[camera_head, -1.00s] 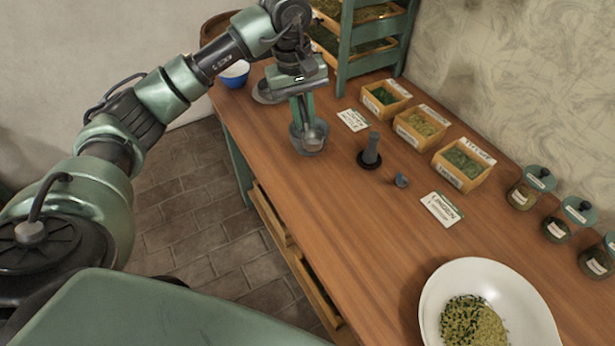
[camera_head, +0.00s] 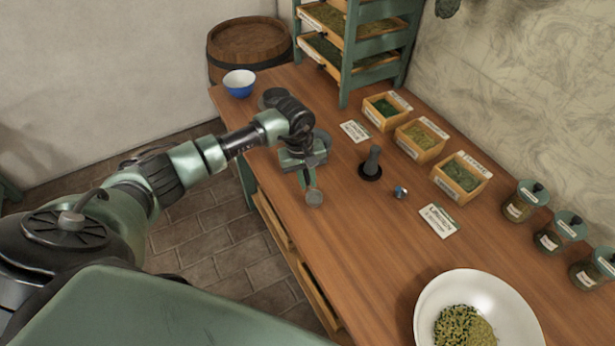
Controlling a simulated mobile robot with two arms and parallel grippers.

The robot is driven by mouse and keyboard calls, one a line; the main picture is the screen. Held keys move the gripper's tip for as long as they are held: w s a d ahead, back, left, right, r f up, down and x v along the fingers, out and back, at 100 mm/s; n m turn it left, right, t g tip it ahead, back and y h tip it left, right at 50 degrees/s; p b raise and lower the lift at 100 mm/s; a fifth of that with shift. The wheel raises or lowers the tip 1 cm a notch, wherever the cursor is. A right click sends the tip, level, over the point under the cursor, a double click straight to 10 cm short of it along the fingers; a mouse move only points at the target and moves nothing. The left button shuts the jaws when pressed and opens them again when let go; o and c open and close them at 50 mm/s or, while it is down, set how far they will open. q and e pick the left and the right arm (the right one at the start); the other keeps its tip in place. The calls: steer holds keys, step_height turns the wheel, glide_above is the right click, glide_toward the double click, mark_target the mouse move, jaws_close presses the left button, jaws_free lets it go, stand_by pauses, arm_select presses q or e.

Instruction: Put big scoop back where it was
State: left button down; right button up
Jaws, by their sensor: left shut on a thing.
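My left gripper (camera_head: 308,178) is over the left part of the wooden table, near its left edge. It is shut on the big scoop, whose round grey metal bowl (camera_head: 314,198) shows just below the fingertips. The scoop's handle is mostly hidden by the gripper, and I cannot tell whether the scoop touches the table. A smaller scoop (camera_head: 400,192) lies on the table to the right. The grey cup behind my left gripper is mostly hidden by it. My right gripper is not in view.
A dark pestle-like tool on a round base (camera_head: 371,163) stands right of the gripper. Label cards (camera_head: 438,220), herb boxes (camera_head: 420,141) and lidded jars (camera_head: 525,200) line the right side. A white bowl (camera_head: 430,300) of herbs is in front; a blue bowl (camera_head: 239,84) stands at back left.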

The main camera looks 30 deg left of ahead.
arm_select(q)
steer(key=shift+f, duration=0.15)
steer(key=c, duration=1.4)
jaws_free()
